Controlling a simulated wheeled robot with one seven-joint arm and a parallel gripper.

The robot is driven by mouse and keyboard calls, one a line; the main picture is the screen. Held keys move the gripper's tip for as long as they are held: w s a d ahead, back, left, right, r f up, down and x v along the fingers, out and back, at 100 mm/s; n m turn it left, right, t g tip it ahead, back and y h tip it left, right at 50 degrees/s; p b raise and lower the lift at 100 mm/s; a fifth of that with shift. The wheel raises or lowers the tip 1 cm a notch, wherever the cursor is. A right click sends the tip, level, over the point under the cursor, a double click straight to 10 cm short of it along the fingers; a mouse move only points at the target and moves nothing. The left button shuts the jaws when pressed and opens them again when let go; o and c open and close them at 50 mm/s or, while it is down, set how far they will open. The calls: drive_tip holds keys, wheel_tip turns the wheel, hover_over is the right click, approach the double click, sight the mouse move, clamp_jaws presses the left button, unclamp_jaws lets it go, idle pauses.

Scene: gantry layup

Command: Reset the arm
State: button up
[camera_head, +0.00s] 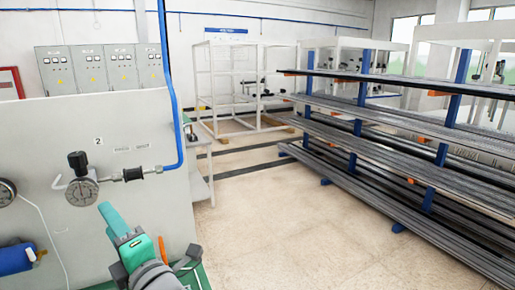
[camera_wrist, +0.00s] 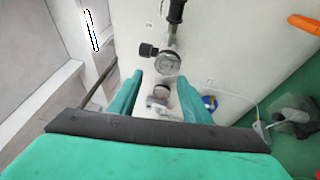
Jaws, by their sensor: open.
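My gripper (camera_head: 106,210) is teal and shows at the lower left of the head view, in front of the white panel. It points up and to the left, below a pressure gauge. In the wrist view my gripper (camera_wrist: 160,77) has its two teal fingers apart, with nothing held between them. The round gauge (camera_wrist: 167,63) shows beyond the fingertips, and I see no contact with it. The head view shows this gauge (camera_head: 82,191) on its pipe fitting, above and left of the fingers. Part of my gripper is hidden by my own wrist in the head view.
The white panel (camera_head: 130,187) with valves and a blue pipe (camera_head: 175,110) stands close on the left. A rack (camera_head: 430,172) of long metal stock fills the right. The floor (camera_head: 265,222) between them is clear. White frames (camera_head: 238,85) stand behind.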

drive_tip(key=d+f+m+t+h, duration=0.3)
drive_tip(key=d+f+m, duration=0.3)
drive_tip(key=f+m, duration=0.25)
drive_tip(key=d+f+m+t+h, duration=0.25)
drive_tip(key=d+f+m, duration=0.35)
drive_tip(key=f+m, duration=0.3)
drive_tip(key=s+d+f+m+h, duration=0.3)
drive_tip(key=f, duration=0.3)
drive_tip(key=s+d+f+m+h, duration=0.2)
drive_tip(key=s+d+f+h, duration=0.15)
drive_tip(key=f, duration=0.35)
drive_tip(key=s+d+f+m+g+h, duration=0.1)
drive_tip(key=s+d+f+m, duration=0.1)
drive_tip(key=s, duration=0.7)
drive_tip(key=s+d+f+m+g+h, duration=0.1)
drive_tip(key=s+d+f+m, duration=0.1)
drive_tip(key=s+d+f, duration=0.3)
drive_tip(key=s+d+f+m+g+h, duration=0.1)
drive_tip(key=s+d+f, duration=0.3)
drive_tip(key=s, duration=0.9)
drive_tip(key=shift+d+m, duration=0.15)
drive_tip(key=shift+m, duration=0.3)
drive_tip(key=shift+w+f, duration=0.1)
drive_tip(key=shift+f, duration=0.05)
